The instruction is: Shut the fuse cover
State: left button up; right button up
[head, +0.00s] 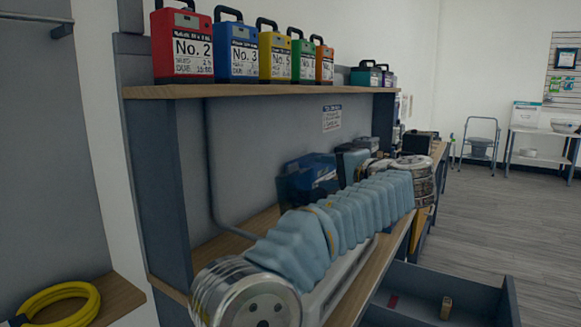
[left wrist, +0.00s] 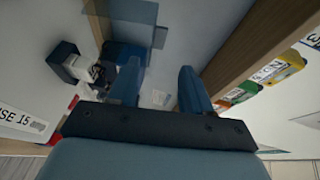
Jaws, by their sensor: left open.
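My left gripper (head: 290,182) is the blue and black part behind my pale blue sleeved arm, above the bench. In the left wrist view its two blue fingers (left wrist: 160,88) stand well apart with nothing between them. Beyond the fingers, a dark blue box-like part with a pale inside (left wrist: 78,66) stands at the left. A blue block (left wrist: 125,52) and a greyish see-through panel (left wrist: 134,12) are near it. I cannot tell which of these is the fuse cover. In the head view my arm and gripper hide that area. My right gripper is not in view.
An upper wooden shelf (head: 260,91) holds several coloured numbered boxes above the arm. A blue-grey upright post (head: 162,190) stands left of the bench. An open drawer (head: 400,295) juts out at the lower right. Clear floor (head: 480,205) lies to the right.

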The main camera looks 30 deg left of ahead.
aim_at(293, 167)
pick_arm(q)
jog(key=p+x, duration=0.1)
jog(key=x, duration=1.1)
jog(key=shift+p, duration=0.3)
grip_shut()
jog(key=shift+r, duration=0.1)
